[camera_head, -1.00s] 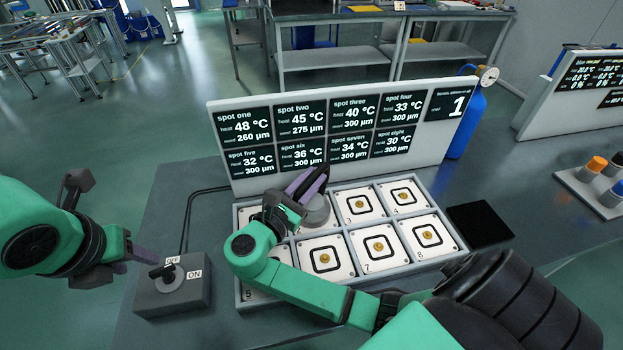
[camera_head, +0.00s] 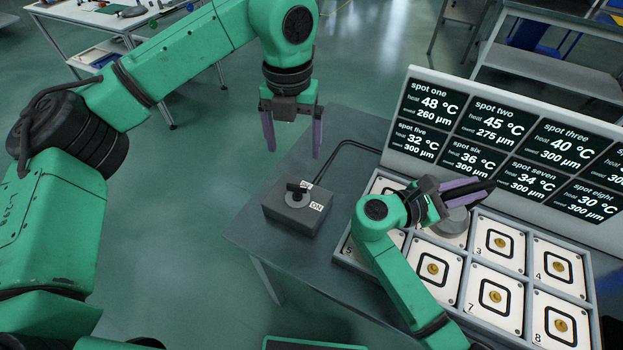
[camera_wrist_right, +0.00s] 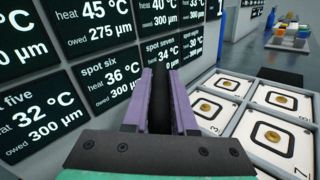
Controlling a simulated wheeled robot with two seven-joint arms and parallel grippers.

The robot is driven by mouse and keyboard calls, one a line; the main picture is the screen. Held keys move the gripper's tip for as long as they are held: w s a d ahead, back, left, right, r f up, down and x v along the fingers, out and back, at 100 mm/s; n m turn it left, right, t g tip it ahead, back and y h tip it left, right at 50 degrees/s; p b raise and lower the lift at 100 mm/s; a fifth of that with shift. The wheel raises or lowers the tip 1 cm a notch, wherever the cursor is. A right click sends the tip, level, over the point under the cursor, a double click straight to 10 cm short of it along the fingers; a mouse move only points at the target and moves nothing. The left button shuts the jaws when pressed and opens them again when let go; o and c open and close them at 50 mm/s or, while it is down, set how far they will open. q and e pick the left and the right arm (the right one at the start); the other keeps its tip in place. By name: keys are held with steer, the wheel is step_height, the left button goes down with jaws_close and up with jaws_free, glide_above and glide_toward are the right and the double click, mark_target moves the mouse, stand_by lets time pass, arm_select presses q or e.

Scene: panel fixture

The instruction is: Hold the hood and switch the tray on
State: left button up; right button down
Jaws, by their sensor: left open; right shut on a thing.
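My right gripper (camera_head: 468,192) is shut on a dark upright handle (camera_wrist_right: 160,95) between its purple fingers. Below it, the grey round hood (camera_head: 455,222) sits over the tray (camera_head: 540,231), partly hidden by the gripper. The tray has numbered white tiles with brass discs. The knob's lever is beside the OFF label and apart from ON. My left gripper (camera_head: 292,150) is open and empty, above and behind the switch box, with its fingers pointing down.
A white panel (camera_head: 413,160) with dark readouts stands behind the tray; spot one reads 48 °C and 260 µm. A black cable (camera_head: 335,150) runs from the switch box towards the panel. The bench top (camera_head: 345,130) is clear around the box. Other benches stand further back.

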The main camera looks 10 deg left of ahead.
mark_target(297, 186)
arm_select(q)
step_height(297, 186, down, 12)
steer(key=shift+r, duration=0.1)
steer(key=c, duration=1.4)
steer(key=m, duration=0.3)
steer(key=o, duration=1.4)
step_height(297, 186, up, 12)
